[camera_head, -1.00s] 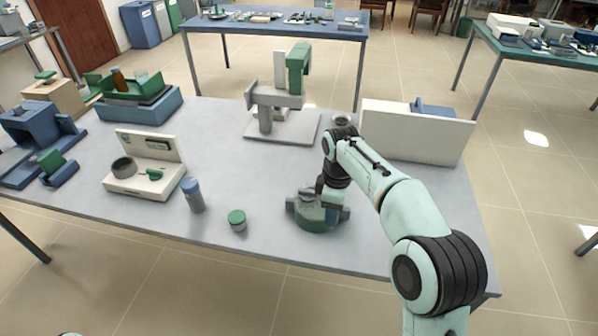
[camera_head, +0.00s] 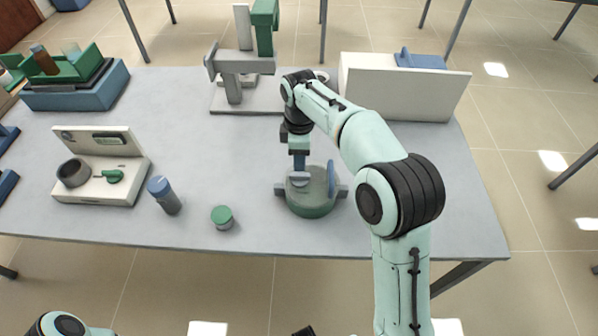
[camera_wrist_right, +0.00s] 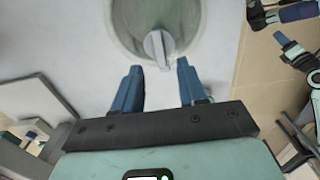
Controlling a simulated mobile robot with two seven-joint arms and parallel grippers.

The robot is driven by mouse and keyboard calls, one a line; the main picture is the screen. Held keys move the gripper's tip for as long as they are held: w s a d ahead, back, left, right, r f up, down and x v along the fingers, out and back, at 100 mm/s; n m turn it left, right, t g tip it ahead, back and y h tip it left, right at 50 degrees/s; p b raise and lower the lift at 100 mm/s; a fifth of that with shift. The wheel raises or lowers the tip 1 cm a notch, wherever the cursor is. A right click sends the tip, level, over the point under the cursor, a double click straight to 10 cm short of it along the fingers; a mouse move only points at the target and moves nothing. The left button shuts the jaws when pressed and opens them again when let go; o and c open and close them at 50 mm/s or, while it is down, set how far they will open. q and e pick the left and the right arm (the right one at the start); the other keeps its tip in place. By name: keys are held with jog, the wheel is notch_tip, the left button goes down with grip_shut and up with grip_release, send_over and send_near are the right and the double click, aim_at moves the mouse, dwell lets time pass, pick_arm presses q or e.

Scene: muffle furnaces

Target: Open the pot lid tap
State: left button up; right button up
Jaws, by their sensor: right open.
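The pot (camera_head: 308,208) is a squat round grey-green vessel with side lugs, standing near the table's front edge. A thin rounded plate (camera_head: 331,178) stands up at its right side; I cannot tell whether it is part of the lid. The lid tap is a small grey fin (camera_wrist_right: 159,47) at the near edge of the pot's round top in the right wrist view. My right gripper (camera_wrist_right: 157,75) is open, its blue fingers on either side just short of the tap. My left gripper (camera_wrist_right: 290,27) seems to show at the right edge of that view, its opening unclear.
A green-lidded jar (camera_head: 222,217) and a blue-capped bottle (camera_head: 164,195) stand left of the pot. A white device (camera_head: 100,190) is further left. A grey stand (camera_head: 235,95) and white box (camera_head: 400,90) are behind. Table is clear right of the pot.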

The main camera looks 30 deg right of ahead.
aim_at(300, 174)
notch_tip(300, 174, down, 7)
jog(key=shift+w+r+b, duration=0.1)
jog(key=shift+b, duration=0.3)
grip_shut()
